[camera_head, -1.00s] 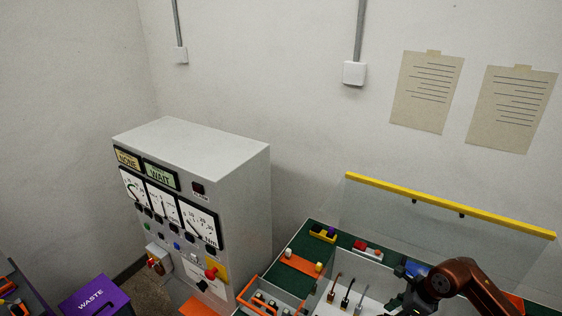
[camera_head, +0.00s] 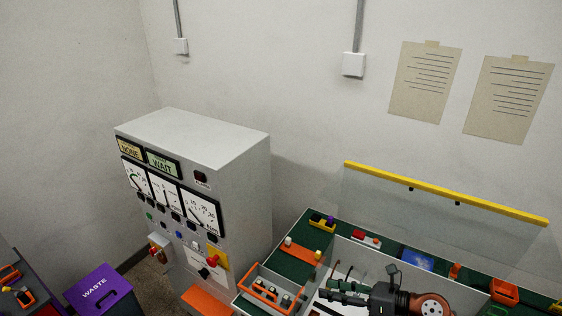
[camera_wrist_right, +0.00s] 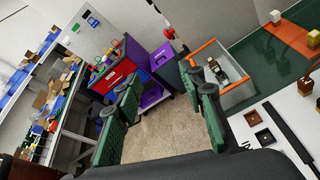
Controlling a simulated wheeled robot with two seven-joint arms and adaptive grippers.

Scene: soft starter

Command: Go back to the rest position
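My right gripper (camera_head: 338,292) is low in the head view, over the white tray area of the green bench, pointing left. In the right wrist view its two green-padded fingers (camera_wrist_right: 165,100) stand wide apart, with only bare floor between them, so it is open and empty. My left gripper is not in view. The grey cabinet (camera_head: 240,185) stands left of the bench, with dial gauges, small buttons, a red-and-yellow switch and a display reading WAIT.
An orange-edged clear bin (camera_head: 265,288) sits at the bench's left end, close to my right gripper. A clear screen with a yellow top bar (camera_head: 440,190) stands along the back. A purple waste bin (camera_head: 100,290) is at lower left. Shelves (camera_wrist_right: 50,95) show in the wrist view.

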